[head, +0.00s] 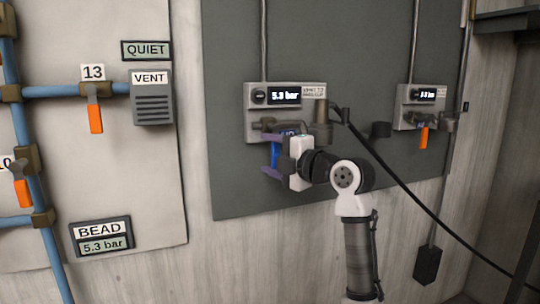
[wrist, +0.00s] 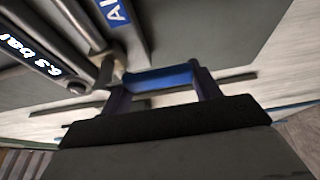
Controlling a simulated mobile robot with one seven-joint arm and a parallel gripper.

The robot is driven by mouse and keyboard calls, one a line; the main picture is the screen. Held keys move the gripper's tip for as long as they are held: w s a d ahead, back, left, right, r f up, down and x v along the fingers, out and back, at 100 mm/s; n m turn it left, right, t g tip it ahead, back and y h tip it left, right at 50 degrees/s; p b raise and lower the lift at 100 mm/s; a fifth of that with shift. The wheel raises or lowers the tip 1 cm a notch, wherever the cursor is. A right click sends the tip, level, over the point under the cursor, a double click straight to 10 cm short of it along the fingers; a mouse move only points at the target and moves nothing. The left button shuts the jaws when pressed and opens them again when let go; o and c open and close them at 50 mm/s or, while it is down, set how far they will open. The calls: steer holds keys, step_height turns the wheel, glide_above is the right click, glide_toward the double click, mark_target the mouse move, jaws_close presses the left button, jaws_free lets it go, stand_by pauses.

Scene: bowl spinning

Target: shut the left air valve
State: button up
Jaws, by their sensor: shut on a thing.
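The lever hangs below the valve's horizontal pipe. My gripper (head: 269,157) is shut on this lever from the lower right. In the wrist view the blue lever (wrist: 162,78) lies across between the two fingers of my gripper (wrist: 163,92). A blue plate lettered "AI" (wrist: 113,12) shows above it, the rest cut off. My gripper hides part of the lever and its label in the head view.
A second valve unit (head: 415,95) with a hanging orange lever (head: 424,138) is at the right of the dark panel (head: 230,190). Blue pipes (head: 62,91) with orange levers (head: 95,118) and a vent box (head: 152,100) are at the left.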

stand_by(0.3)
steer(key=o, duration=1.4)
steer(key=shift+d, duration=0.1)
steer(key=v, duration=1.3)
steer(key=shift+s+d, duration=0.2)
steer(key=shift+s, duration=0.15)
